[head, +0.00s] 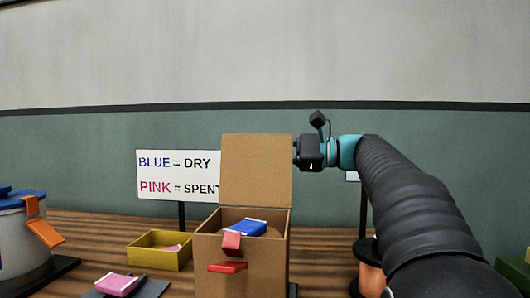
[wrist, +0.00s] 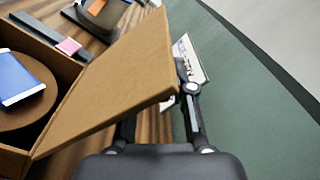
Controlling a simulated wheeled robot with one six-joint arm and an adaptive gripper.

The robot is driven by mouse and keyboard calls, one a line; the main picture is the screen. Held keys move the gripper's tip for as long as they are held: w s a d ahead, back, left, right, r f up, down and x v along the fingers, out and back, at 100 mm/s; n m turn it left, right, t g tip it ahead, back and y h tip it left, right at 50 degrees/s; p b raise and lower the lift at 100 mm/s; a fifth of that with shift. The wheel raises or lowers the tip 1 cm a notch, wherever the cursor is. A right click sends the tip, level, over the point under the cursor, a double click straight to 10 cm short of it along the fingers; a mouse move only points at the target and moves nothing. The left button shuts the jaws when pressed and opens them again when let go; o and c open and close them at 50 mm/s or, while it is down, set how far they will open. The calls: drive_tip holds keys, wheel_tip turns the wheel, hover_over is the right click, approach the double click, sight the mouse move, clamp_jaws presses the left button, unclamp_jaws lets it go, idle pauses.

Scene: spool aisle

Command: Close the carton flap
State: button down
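The open brown carton (head: 208,254) stands on the bench, with its flap (head: 256,170) upright at the back. In the wrist view the flap (wrist: 115,85) slants across the middle. A blue packet (head: 246,228) lies inside on a round brown piece (wrist: 40,92). In the wrist view one finger of the gripper (wrist: 180,92) shows beside the flap, on the wall side. The flap covers much of the other, so contact and finger spacing are unclear.
A sign (head: 160,174) stands behind left. A yellow tray (head: 150,258), a pink packet (head: 118,284) and a blue-lidded pot (head: 22,240) are to the left. Red tabs (head: 228,267) stick out at the carton front. A copper-coloured spool (head: 370,278) stands right.

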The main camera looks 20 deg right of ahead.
drive_tip(key=shift+s+a+r, duration=0.1)
drive_tip(key=shift+r, duration=0.35)
